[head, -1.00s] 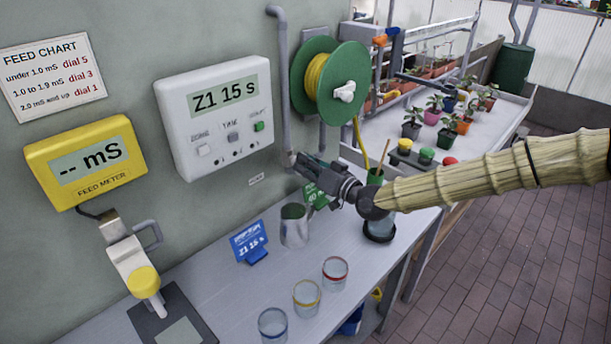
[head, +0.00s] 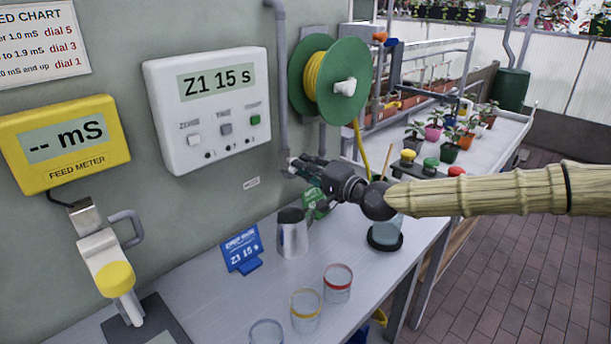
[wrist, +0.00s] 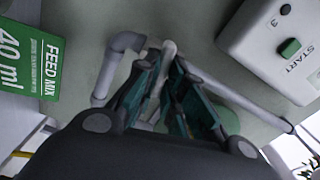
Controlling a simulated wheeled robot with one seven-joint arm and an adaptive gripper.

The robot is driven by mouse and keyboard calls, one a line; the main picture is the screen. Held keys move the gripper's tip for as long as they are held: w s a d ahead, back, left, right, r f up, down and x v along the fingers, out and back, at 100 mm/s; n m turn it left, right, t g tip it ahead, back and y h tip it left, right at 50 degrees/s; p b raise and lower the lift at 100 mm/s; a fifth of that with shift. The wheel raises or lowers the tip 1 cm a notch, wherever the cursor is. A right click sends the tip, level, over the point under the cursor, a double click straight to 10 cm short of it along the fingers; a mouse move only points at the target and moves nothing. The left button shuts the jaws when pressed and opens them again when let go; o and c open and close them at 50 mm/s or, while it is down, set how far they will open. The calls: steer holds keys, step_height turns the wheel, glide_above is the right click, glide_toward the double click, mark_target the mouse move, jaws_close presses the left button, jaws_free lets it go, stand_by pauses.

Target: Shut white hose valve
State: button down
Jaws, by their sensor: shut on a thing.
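The white hose valve sits at the lower end of the grey wall pipe (head: 281,90), mostly hidden by my gripper. My gripper (head: 300,165) is at this pipe end, above the bench. In the wrist view my gripper's (wrist: 165,95) green-padded fingers are closed around a pale, bar-like part of the valve (wrist: 168,55). A grey pipe elbow (wrist: 122,45) shows just left of the fingers. The valve's exact angle cannot be told.
A green hose reel (head: 328,80) with yellow hose hangs right of the pipe. A white timer box (head: 210,110) reads "Z1 15 s". Below are a metal jug (head: 292,235), a green feed mix pack (wrist: 35,55), a blue card (head: 242,250) and several glass cups.

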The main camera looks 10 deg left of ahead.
steer(key=shift+w+r+m+b, duration=0.1)
steer(key=shift+m+b, duration=0.75)
steer(key=shift+m, duration=0.35)
steer(key=shift+r, duration=0.1)
steer(key=c, duration=1.5)
jaws_free()
steer(key=shift+f, duration=0.2)
steer(key=shift+d, duration=0.1)
steer(key=v, duration=1.2)
